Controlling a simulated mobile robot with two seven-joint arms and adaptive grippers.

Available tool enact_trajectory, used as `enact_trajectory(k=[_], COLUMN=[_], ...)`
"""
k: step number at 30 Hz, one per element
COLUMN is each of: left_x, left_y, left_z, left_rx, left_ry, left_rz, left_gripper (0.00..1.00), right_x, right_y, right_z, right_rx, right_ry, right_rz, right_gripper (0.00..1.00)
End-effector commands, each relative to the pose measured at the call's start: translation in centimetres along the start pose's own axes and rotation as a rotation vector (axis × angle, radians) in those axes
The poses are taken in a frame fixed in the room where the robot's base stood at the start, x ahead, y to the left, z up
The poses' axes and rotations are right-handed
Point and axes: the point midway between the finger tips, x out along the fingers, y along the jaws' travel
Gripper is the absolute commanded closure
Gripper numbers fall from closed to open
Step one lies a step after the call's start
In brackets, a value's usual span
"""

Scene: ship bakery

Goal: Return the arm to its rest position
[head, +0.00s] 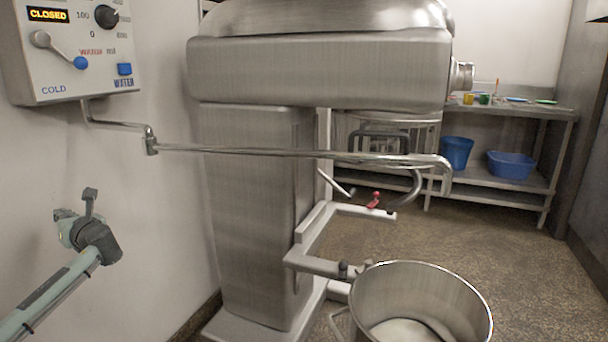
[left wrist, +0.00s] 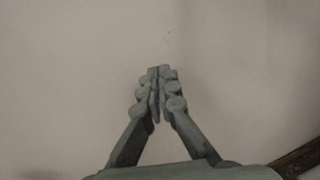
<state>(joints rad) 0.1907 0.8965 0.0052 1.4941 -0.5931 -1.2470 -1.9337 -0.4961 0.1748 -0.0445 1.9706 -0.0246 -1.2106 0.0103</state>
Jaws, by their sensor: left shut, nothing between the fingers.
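My left arm comes in at the lower left of the head view. Its gripper (head: 90,196) is raised in front of the white wall, below the water control box. In the left wrist view the left gripper's fingers (left wrist: 158,92) meet at the tips, with nothing between them, and the pale wall fills the background. It touches nothing that I can see. My right gripper is in neither view.
The water control box (head: 75,50) reads CLOSED. Its metal pipe (head: 290,153) reaches right, above a steel mixing bowl (head: 420,290). A large mixer (head: 255,200) stands mid-view. A steel table (head: 520,110) with blue tubs (head: 511,166) is behind. Floor at right is clear.

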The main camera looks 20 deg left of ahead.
Motion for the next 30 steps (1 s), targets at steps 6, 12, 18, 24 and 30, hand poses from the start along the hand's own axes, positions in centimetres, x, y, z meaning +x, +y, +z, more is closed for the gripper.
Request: enact_trajectory(k=[6, 12, 18, 24, 30], left_x=[-0.4, -1.3, -2.7, -4.0, -9.0], left_y=[-2.8, -6.0, -8.7, -10.8, -12.3], left_z=[-1.6, -4.0, -5.7, -6.7, -16.0], left_rx=[-0.53, -1.162, -1.72, -2.153, -2.068], left_ry=[0.118, 0.321, 0.532, 0.711, 0.817], left_rz=[-0.09, -0.112, -0.039, 0.095, 0.197], left_gripper=[1.0, 1.0, 1.0, 1.0, 1.0], right_x=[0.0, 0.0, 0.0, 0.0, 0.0], right_y=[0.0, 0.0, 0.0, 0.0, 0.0], right_z=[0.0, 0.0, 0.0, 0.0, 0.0], right_rx=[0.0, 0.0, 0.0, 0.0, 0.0], right_ry=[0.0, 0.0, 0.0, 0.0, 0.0], right_rz=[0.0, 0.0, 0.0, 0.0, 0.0], right_gripper=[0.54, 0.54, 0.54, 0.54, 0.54])
